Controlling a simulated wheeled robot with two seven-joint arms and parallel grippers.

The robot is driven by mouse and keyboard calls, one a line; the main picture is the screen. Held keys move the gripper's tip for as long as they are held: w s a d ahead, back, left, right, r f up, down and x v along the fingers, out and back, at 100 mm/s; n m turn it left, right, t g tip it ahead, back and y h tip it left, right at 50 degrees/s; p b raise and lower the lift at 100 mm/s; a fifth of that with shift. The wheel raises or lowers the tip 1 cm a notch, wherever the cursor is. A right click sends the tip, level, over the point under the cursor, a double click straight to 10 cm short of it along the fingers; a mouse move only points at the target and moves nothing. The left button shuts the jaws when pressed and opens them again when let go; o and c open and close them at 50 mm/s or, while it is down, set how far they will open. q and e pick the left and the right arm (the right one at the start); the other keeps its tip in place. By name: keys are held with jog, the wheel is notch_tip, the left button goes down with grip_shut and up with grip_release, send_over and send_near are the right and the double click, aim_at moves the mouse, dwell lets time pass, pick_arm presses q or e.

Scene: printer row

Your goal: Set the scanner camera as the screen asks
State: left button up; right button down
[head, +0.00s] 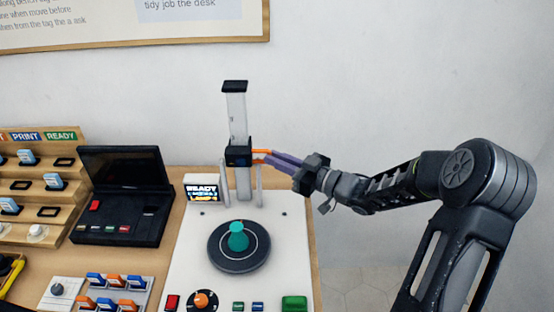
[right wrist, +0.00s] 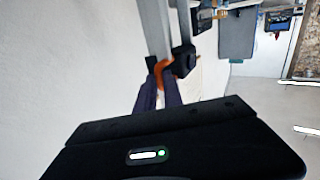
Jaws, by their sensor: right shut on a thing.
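My right gripper (head: 268,156) comes in from the right and is shut on the camera's orange handle (head: 260,152). The right wrist view shows the orange handle (right wrist: 163,68) at the purple fingers. My left gripper is not in view.
A teal piece (head: 238,238) stands on the dark round turntable (head: 239,262) below the camera. An orange dial (head: 203,300), a red button (head: 171,303) and a green button (head: 294,303) line the front edge. A black open-lidded device (head: 121,185) stands left.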

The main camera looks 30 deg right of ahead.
dwell(0.8)
notch_tip(320, 180, up, 6)
jog(key=p, duration=0.3)
jog(key=shift+f, duration=0.2)
jog(key=c, duration=1.5)
grip_release()
jog(key=b+v, duration=0.1)
jog(key=v, duration=0.7)
